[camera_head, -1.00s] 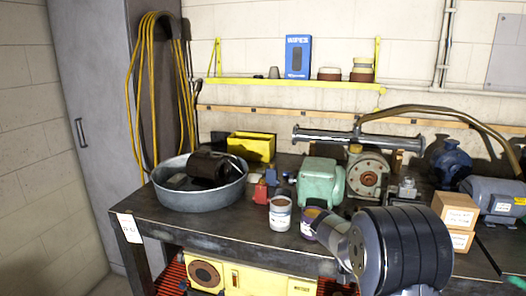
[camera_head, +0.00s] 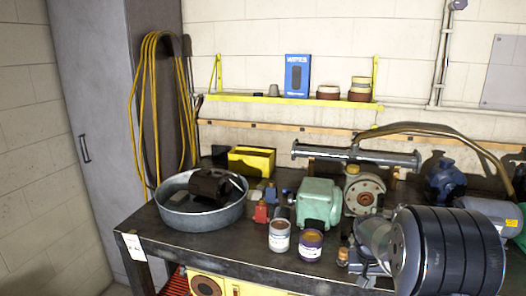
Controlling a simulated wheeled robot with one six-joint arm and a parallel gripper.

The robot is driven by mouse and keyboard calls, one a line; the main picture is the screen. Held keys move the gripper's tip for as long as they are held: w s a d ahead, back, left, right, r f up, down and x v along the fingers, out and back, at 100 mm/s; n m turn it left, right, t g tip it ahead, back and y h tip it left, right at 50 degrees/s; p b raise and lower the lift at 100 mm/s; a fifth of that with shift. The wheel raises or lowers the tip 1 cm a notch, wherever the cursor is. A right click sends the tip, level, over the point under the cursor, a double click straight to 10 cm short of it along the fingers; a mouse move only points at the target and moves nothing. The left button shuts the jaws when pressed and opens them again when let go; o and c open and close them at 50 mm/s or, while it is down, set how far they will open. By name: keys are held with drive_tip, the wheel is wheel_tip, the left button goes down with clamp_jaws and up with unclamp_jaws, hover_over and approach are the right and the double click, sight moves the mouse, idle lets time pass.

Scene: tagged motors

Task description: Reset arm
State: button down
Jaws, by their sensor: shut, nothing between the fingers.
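My arm (camera_head: 448,250), a black ribbed joint with silver links, fills the lower right of the head view, in front of the bench's right part. My gripper's fingers cannot be made out in this view. A green motor (camera_head: 318,205) stands mid-bench beside a grey pump with a round flange (camera_head: 364,194). A dark motor (camera_head: 212,186) lies in a round metal tub (camera_head: 203,215) on the left. A blue motor (camera_head: 442,180) stands at the back right. A grey-blue motor (camera_head: 490,208) is partly hidden behind my arm.
The dark workbench (camera_head: 222,248) carries a white-labelled can (camera_head: 279,237), a purple-labelled can (camera_head: 311,245) and a yellow bin (camera_head: 251,161). A yellow shelf (camera_head: 290,100) holds a blue wipes box (camera_head: 297,75). A grey cabinet (camera_head: 100,120) stands left. The bench's front left edge is clear.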

drive_tip(key=shift+s+d+r+t+y+p, duration=0.15)
drive_tip(key=shift+r+y+p, duration=0.15)
drive_tip(key=shift+r+y, duration=0.2)
drive_tip(key=shift+w+d+r+t+y+p, duration=0.15)
drive_tip(key=shift+r+y+p, duration=0.1)
drive_tip(key=shift+r+y, duration=0.2)
drive_tip(key=shift+s, duration=0.1)
drive_tip(key=shift+a, duration=0.1)
